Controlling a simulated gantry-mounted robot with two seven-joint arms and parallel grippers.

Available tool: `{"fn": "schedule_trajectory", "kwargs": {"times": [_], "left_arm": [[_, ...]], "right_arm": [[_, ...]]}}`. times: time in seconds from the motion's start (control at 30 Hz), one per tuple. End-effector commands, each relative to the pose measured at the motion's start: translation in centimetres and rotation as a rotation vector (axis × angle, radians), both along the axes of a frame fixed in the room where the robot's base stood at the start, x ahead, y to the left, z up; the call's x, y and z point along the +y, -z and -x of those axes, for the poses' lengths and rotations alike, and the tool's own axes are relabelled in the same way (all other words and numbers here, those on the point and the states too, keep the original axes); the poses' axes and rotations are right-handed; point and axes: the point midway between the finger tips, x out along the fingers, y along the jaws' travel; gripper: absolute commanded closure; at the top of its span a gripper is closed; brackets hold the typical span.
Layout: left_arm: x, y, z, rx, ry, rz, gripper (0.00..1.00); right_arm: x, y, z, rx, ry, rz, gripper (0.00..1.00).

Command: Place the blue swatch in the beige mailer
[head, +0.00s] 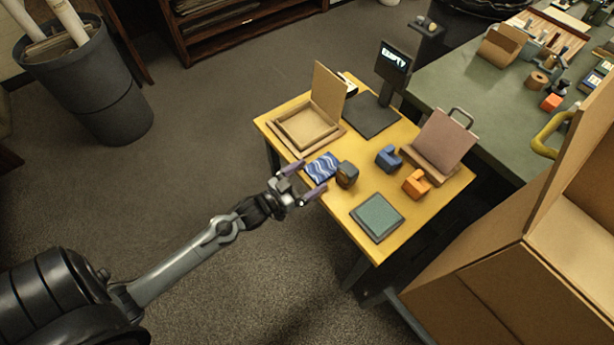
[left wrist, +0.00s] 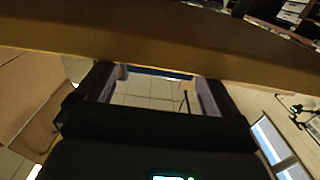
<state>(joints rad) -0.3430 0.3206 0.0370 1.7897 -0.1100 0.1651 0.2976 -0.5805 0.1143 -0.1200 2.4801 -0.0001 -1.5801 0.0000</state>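The blue swatch (head: 322,167), with white wavy lines, lies at the yellow table's left front edge. In the left wrist view a blue strip (left wrist: 160,72) shows edge-on between the fingers. The beige mailer (head: 305,126) is an open box at the table's back left, its lid (head: 329,91) standing up. My left gripper (head: 314,176) is open at the swatch's near side, with one finger toward each side of it. I cannot tell whether the fingers touch it. My right gripper is not in view.
A dark block (head: 347,174) stands close right of the swatch. Blue (head: 389,158) and orange (head: 416,184) blocks, a green pad (head: 377,217), a mauve-lidded case (head: 444,138) and a dark stand with an "EMPTY" screen (head: 394,62) share the table (head: 335,208). A large cardboard box (head: 490,290) is at right.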

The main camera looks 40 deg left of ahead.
Motion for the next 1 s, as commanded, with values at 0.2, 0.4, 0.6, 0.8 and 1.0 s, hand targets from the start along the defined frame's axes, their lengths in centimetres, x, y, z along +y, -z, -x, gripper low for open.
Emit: {"fn": "schedule_trajectory", "kwargs": {"times": [0.2, 0.4, 0.6, 0.8, 1.0], "left_arm": [[0.0, 0.0, 0.0, 0.001, 0.0, 0.0, 0.0], [0.1, -0.3, 0.6, 0.004, 0.0, -0.001, 0.0], [0.7, -0.5, 3.4, 0.005, 0.0, -0.001, 0.0], [1.4, -0.4, 7.2, 0.005, 0.0, 0.0, 0.0], [1.9, -0.4, 10.1, 0.003, 0.0, 0.0, 0.0]], "right_arm": [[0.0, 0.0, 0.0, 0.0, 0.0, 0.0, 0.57], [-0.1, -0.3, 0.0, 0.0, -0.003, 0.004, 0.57], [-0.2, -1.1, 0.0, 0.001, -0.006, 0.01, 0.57], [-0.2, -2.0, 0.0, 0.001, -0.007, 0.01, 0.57], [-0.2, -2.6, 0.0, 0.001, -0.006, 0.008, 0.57]]}}
